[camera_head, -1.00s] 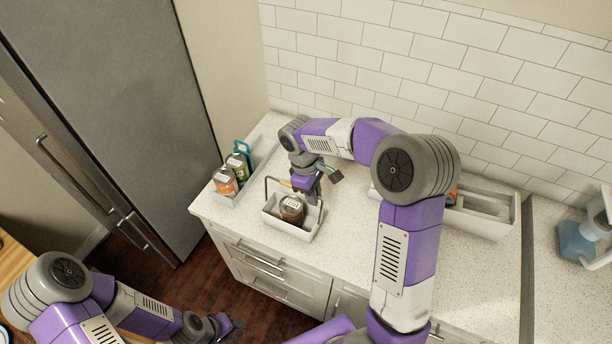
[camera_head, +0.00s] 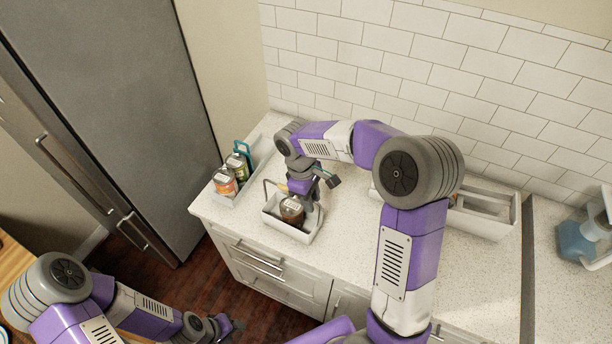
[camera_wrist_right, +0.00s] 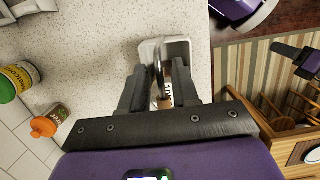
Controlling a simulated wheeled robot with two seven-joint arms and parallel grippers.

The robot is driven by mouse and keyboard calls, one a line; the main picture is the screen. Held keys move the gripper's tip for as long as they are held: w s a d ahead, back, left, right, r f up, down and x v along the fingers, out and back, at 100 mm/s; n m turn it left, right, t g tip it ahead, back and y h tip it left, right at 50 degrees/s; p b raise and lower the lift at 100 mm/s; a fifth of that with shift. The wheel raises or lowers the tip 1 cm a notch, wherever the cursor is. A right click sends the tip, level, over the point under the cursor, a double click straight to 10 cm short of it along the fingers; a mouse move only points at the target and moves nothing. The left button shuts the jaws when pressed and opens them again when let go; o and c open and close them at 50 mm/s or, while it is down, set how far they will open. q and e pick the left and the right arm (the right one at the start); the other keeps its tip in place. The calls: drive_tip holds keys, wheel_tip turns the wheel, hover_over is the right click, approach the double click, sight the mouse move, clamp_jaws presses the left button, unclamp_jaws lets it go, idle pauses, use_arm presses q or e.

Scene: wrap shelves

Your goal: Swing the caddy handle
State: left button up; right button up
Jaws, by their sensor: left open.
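The grey caddy (camera_head: 303,236) stands on the counter with a dark jar (camera_head: 292,211) in it. Its thin dark handle (camera_head: 265,189) stands raised over the tray; its far part is hidden by my right gripper. My right gripper (camera_head: 304,194) is low over the caddy, by the handle. In the right wrist view the fingers (camera_wrist_right: 160,85) are apart, with the handle (camera_wrist_right: 158,62) and part of the caddy (camera_wrist_right: 178,48) showing between them. Contact with the handle cannot be made out. My left gripper (camera_head: 232,326) is open and empty, low in front of the cabinets.
A pale bin (camera_head: 485,222) stands at the right by the tiled wall. A fridge (camera_head: 120,90) stands left.

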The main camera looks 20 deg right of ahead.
drive_tip(key=shift+r+p, duration=3.05)
drive_tip(key=shift+r, duration=0.5)
